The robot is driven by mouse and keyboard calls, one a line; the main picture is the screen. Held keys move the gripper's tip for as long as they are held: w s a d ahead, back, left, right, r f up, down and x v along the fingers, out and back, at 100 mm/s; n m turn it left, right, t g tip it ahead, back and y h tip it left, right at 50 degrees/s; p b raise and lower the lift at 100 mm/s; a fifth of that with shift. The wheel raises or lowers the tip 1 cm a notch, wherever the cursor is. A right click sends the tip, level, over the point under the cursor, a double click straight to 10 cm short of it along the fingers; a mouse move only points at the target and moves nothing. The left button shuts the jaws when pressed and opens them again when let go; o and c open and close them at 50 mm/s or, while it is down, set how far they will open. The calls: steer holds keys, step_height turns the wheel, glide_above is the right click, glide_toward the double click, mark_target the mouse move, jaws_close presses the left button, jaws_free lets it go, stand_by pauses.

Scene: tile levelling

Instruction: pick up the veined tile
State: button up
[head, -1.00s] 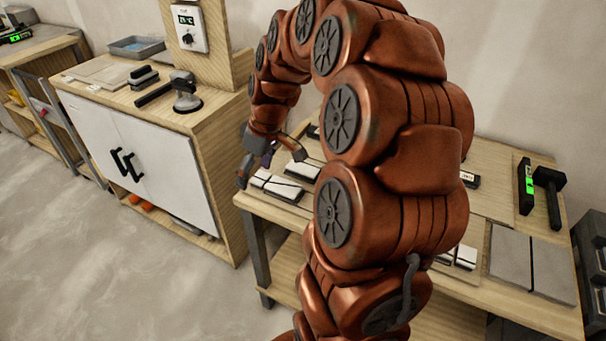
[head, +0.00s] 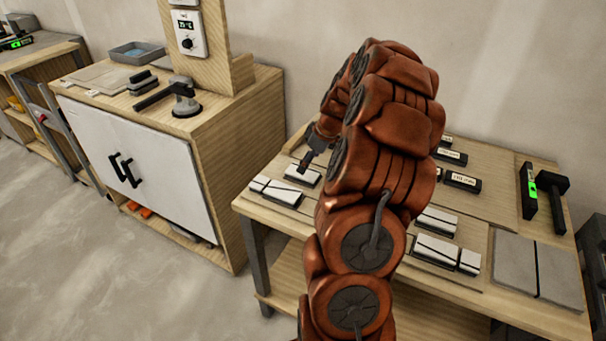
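White tile pieces, some with dark lines across them, lie on the wooden bench in the head view. One group (head: 282,192) is at the bench's left front, with another white piece (head: 303,175) just behind it. A second group (head: 434,250) lies right of my arm, with a white piece (head: 436,221) behind it. I cannot tell which one is the veined tile. My gripper (head: 306,163) hangs above or just behind the left group. My arm hides part of it, so its opening and any contact are unclear.
Dark labelled blocks (head: 462,181) stand at the bench's back. A green-lit level (head: 528,190) and a black mallet (head: 553,195) are at the right, behind grey slabs (head: 512,262). A cabinet (head: 145,170) stands to the left, across a gap.

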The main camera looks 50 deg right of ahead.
steer(key=p+x, duration=0.1)
steer(key=x, duration=0.4)
steer(key=shift+s+d+p, duration=0.1)
steer(key=shift+s+p, duration=0.05)
steer(key=shift+p, duration=0.15)
steer(key=shift+f, duration=0.1)
steer(key=shift+f+b, duration=0.25)
steer(key=shift+b, duration=0.4)
stand_by(0.4)
steer(key=shift+c, duration=0.2)
steer(key=c, duration=1.3)
steer(key=shift+o, duration=0.2)
steer(key=shift+r+p, duration=0.25)
steer(key=shift+p, duration=0.25)
